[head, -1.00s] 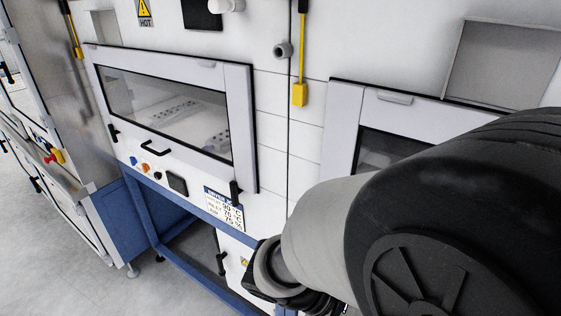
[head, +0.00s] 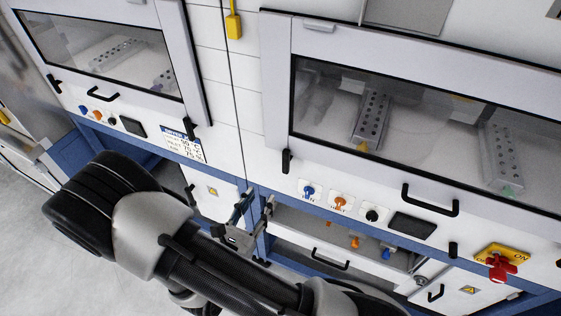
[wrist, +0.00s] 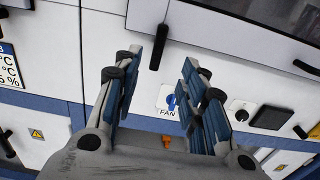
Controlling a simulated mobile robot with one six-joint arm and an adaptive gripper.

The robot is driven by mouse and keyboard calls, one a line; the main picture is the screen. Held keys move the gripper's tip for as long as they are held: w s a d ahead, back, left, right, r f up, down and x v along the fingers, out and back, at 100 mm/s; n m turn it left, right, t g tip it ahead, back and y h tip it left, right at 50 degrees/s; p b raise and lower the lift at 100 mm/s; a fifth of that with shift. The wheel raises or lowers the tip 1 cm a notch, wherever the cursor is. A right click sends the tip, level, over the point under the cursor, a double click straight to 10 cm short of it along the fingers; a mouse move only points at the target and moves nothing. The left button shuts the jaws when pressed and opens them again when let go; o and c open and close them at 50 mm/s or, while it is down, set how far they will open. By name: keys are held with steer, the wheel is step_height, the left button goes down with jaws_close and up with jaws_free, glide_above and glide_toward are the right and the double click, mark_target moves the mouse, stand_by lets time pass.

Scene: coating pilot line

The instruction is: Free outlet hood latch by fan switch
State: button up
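The outlet hood's window (head: 430,120) is in the right half of the head view, its sash closed. A black latch (head: 286,161) hangs upright at its lower left corner, just above left of the blue fan switch (head: 308,191). In the wrist view the latch (wrist: 159,47) is ahead, between and just beyond the fingertips, with the blue FAN switch (wrist: 171,101) below it. My gripper (head: 258,202) is open and empty, below and left of the latch. In the wrist view its blue-padded fingers (wrist: 163,62) stand apart, and no contact shows.
An orange knob (head: 340,203), a black knob (head: 372,215), a dark display (head: 412,225) and a red switch (head: 502,267) line the panel to the right. A second black latch (head: 453,250) is at the lower right. Another hood (head: 100,75) stands left.

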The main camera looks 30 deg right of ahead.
mark_target(285, 159)
steer(key=x, duration=1.5)
steer(key=shift+d+p, duration=0.15)
steer(key=shift+p, duration=0.2)
steer(key=shift+c, duration=0.5)
jaws_close()
